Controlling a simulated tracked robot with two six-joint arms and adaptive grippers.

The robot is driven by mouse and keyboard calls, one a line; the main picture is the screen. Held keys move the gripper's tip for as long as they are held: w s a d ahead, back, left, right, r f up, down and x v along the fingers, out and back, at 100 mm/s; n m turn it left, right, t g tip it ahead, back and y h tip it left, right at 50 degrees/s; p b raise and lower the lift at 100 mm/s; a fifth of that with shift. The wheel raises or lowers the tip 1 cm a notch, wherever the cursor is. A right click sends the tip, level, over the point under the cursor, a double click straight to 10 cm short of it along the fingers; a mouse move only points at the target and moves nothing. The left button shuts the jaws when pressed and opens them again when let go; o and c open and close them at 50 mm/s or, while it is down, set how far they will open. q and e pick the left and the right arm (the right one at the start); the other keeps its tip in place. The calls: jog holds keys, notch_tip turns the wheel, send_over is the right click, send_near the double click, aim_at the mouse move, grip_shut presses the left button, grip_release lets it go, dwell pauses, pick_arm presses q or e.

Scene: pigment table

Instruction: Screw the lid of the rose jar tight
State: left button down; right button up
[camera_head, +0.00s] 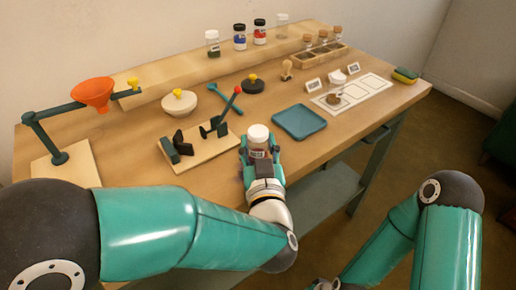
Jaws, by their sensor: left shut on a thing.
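A small jar (258,147) with a white lid and a label, its contents pinkish-brown, stands upright near the front edge of the table; I take it for the rose jar. The white lid (258,132) sits on top of it; I cannot tell how tight it is. My left gripper (260,158) comes from the front and is shut on the jar's body below the lid. It hides the lower part of the jar. My right arm is low at the right, away from the table, and its fingers are not in view.
A clamp board (205,160) with a red-knobbed lever lies left of the jar. A blue tray (299,121) lies to its right. Several jars stand on the back shelf (170,75). An orange funnel (93,93) hangs at the left. A white card (352,94) lies at the right.

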pick_arm(q)
jog(key=shift+f, duration=0.35)
pick_arm(e)
jog(key=shift+f, duration=0.1)
pick_arm(q)
jog(key=shift+f, duration=0.15)
jog(key=c, duration=0.6)
grip_release()
jog(key=shift+o, duration=0.2)
jog(key=shift+r, duration=0.2)
